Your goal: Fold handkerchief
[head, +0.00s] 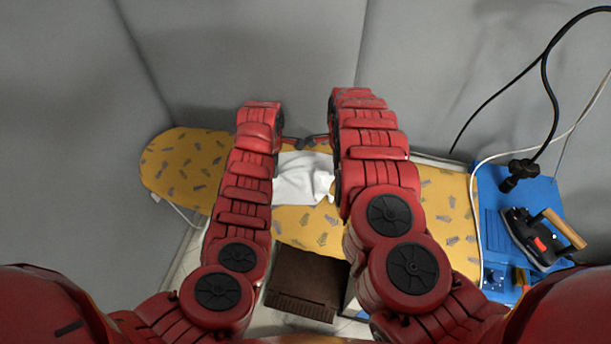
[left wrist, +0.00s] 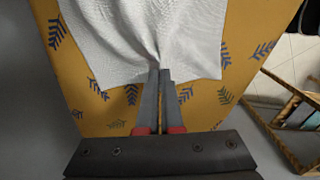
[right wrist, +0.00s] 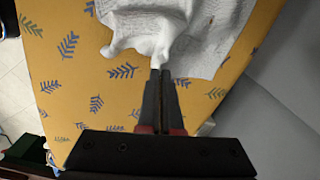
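The white handkerchief (head: 300,180) lies rumpled on the yellow patterned ironing board (head: 185,160), between my two forearms in the head view. In the left wrist view, my left gripper (left wrist: 160,75) is shut on an edge of the handkerchief (left wrist: 125,35), and creases run from the pinch. In the right wrist view, my right gripper (right wrist: 161,73) is shut on a bunched part of the handkerchief (right wrist: 215,40). My arms hide parts of the cloth and board in the head view.
A blue iron rest (head: 495,225) at the board's right end holds an iron (head: 540,238) with a wooden handle. Black and white cords hang above it. A brown box-like thing (head: 305,285) stands below the board's near edge. Grey walls (head: 250,50) close in behind.

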